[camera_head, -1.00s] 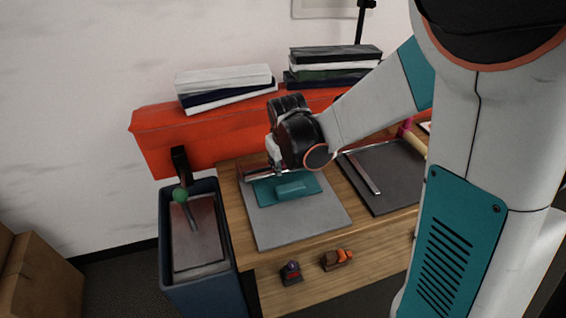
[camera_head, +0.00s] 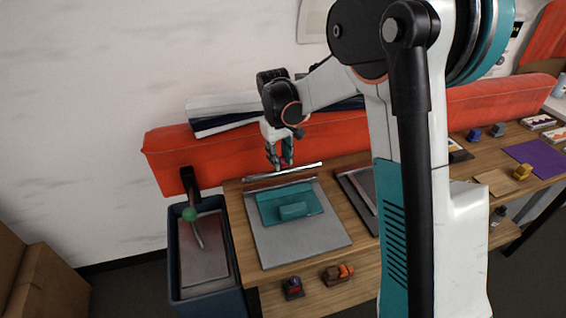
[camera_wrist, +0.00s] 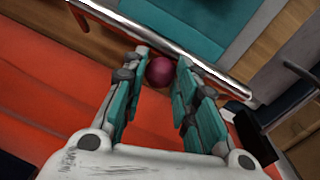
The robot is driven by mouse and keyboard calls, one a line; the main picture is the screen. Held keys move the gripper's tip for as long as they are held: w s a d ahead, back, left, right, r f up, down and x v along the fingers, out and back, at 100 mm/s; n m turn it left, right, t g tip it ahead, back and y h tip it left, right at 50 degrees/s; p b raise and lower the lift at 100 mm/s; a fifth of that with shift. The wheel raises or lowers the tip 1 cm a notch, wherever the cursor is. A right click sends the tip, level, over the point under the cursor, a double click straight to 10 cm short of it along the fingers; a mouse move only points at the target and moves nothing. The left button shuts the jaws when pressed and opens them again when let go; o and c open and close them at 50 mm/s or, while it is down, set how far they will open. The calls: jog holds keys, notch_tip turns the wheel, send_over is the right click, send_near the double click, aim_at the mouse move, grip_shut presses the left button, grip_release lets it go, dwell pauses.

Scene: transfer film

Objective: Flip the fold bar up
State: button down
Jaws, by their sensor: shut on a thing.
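The fold bar (camera_head: 300,169) is a thin silver bar along the back edge of a grey board (camera_head: 300,250) on the wooden table. It also crosses the wrist view diagonally (camera_wrist: 180,52). A dark red ball knob (camera_wrist: 159,72) sits by the bar, between my finger pads. My gripper (camera_wrist: 160,78) is closed around this knob; in the head view my gripper (camera_head: 281,163) points down behind the bar. A teal sheet (camera_head: 268,207) with a teal block (camera_head: 294,211) lies on the board.
A dark blue bin (camera_head: 243,270) stands left of the table, with a green-knobbed lever above it. A second, dark board lies right, partly behind my arm. A red padded back (camera_head: 165,160) runs behind the table. Small figures (camera_head: 338,272) sit on a lower shelf.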

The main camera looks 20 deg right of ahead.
jog(key=shift+g, duration=0.7)
jog(key=w, duration=0.5)
jog(key=shift+w+f+p, duration=0.3)
jog(key=shift+w+p, duration=0.1)
jog(key=shift+d+r, duration=0.1)
jog(key=c, duration=1.4)
grip_release()
jog(key=shift+o, duration=0.6)
jog(key=shift+w+d, duration=0.1)
jog(key=shift+d, duration=0.15)
jog(key=shift+a, duration=0.1)
